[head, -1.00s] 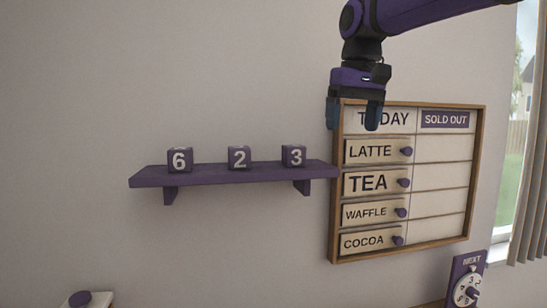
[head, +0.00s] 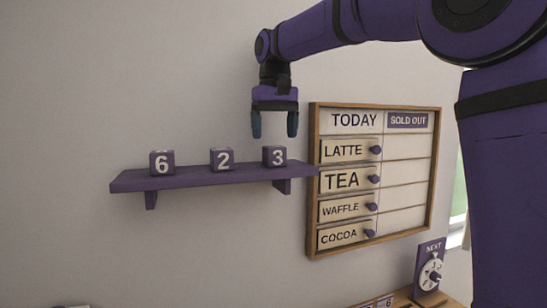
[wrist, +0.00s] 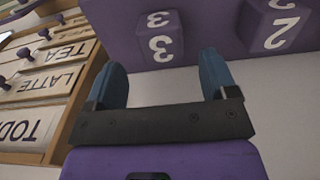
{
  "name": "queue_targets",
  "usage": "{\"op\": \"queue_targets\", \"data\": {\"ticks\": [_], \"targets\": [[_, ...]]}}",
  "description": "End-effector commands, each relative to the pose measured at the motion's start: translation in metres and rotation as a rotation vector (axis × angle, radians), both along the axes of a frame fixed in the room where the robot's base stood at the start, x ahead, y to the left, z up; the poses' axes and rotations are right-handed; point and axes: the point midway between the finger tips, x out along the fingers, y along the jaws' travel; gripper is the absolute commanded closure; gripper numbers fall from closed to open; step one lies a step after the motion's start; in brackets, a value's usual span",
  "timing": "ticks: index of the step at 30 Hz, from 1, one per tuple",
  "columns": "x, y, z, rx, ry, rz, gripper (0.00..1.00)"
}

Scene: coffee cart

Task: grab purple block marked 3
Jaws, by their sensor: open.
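The purple block marked 3 (head: 274,156) sits at the right end of the purple wall shelf (head: 200,177). My gripper (head: 274,128) is open and empty, pointing down just above this block in the head view. In the wrist view the block marked 3 (wrist: 160,37) shows beyond and between the two blue fingertips (wrist: 167,72), with its white 3 facing me. The fingers look apart from the block; the exact gap is hard to tell.
Blocks marked 2 (head: 221,158) and 6 (head: 162,162) stand left on the shelf, spaced apart. A wooden-framed menu board (head: 313,180) hangs close to the shelf's right end. A NEXT dial (head: 431,272) stands lower right. Wall above the shelf is clear.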

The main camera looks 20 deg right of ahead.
Motion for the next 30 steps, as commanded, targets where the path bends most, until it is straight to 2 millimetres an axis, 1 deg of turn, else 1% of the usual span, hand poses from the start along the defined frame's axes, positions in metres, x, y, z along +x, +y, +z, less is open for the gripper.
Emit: {"op": "queue_targets", "data": {"ticks": [4, 9, 12, 15, 22, 23, 24, 26, 27, 29, 30], "targets": [[-0.001, 0.001, -0.012, 0.000, 0.002, 0.000, 0.21], [-0.003, 0.003, -0.036, 0.000, 0.002, 0.001, 0.21], [-0.003, 0.003, -0.047, 0.000, 0.001, 0.001, 0.21], [-0.002, 0.003, -0.052, 0.000, 0.000, 0.001, 0.21], [-0.002, 0.003, -0.053, 0.000, 0.000, 0.001, 0.21], [-0.002, 0.003, -0.053, 0.000, 0.000, 0.001, 0.28], [-0.002, 0.003, -0.053, 0.000, 0.000, 0.001, 0.37], [-0.002, 0.003, -0.053, 0.000, 0.000, 0.001, 0.51], [-0.002, 0.003, -0.053, 0.000, 0.000, 0.001, 0.60], [-0.002, 0.003, -0.053, 0.000, 0.000, 0.001, 0.74], [-0.002, 0.003, -0.053, 0.000, 0.000, 0.000, 0.75]]}}
